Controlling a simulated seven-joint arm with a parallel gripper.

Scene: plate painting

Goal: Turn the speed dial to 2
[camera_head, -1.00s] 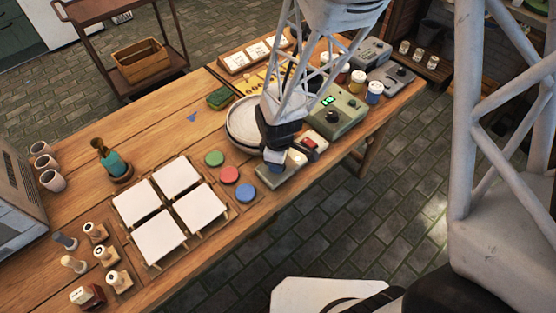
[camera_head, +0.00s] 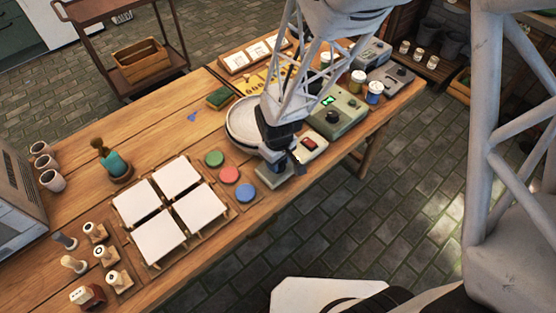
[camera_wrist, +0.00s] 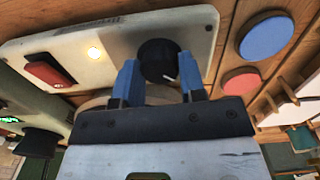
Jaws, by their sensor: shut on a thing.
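A pale control panel (camera_wrist: 110,35) fills the top of the wrist view and lies by the table's front edge in the head view (camera_head: 318,150). Its black round speed dial (camera_wrist: 157,57) has a white pointer mark towards the lower right in the wrist view. My gripper (camera_wrist: 158,82) is shut on the dial, one blue finger on each side. In the head view my gripper (camera_head: 284,163) hides the dial. A red switch (camera_wrist: 50,71) and a small lit lamp (camera_wrist: 95,53) are on the same panel. I cannot read any speed numbers.
A round grey wheel (camera_head: 240,125) stands behind my gripper. A green box (camera_head: 350,115) with a knob and green display is to the right. Red (camera_head: 230,174), green and blue (camera_head: 245,192) discs and white square tiles (camera_head: 172,175) lie left of the panel.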

